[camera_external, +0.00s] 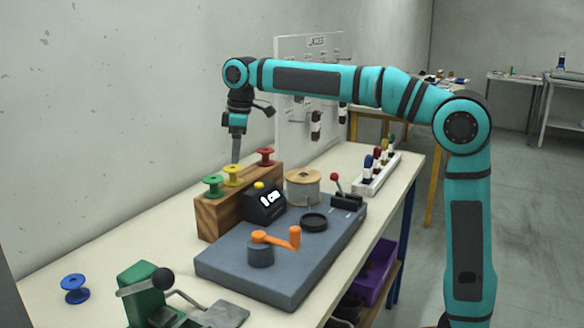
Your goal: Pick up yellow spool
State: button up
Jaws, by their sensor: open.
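The yellow spool (233,175) stands upright on the wooden block (213,219), between a green spool (213,186) and a red spool (265,157). My gripper (236,160) points straight down just above the yellow spool. It is open, but the jaws are seen edge-on, so the gap between them is not clear. The fingertips end close to the top of the spool; I cannot tell whether they touch it.
A blue spool (75,289) lies on the table's left. Beside the block are a black display box (265,205) and a grey machine base (225,265) with an orange crank (275,239). A tan spool (303,186) stands behind. A white panel (290,75) rises at the back.

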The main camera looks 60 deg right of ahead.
aim_at(233, 168)
jog(key=shift+w+a+f, duration=0.15)
jog(key=shift+a+f, duration=0.05)
jog(key=shift+f, duration=1)
jog(key=shift+w+a+f, duration=0.15)
jog(key=shift+w+f, duration=0.05)
jog(key=shift+f, duration=1)
jog(key=shift+w+a+f, duration=0.15)
jog(key=shift+a+f, duration=0.05)
jog(key=shift+f, duration=1)
jog(key=c, duration=1.1)
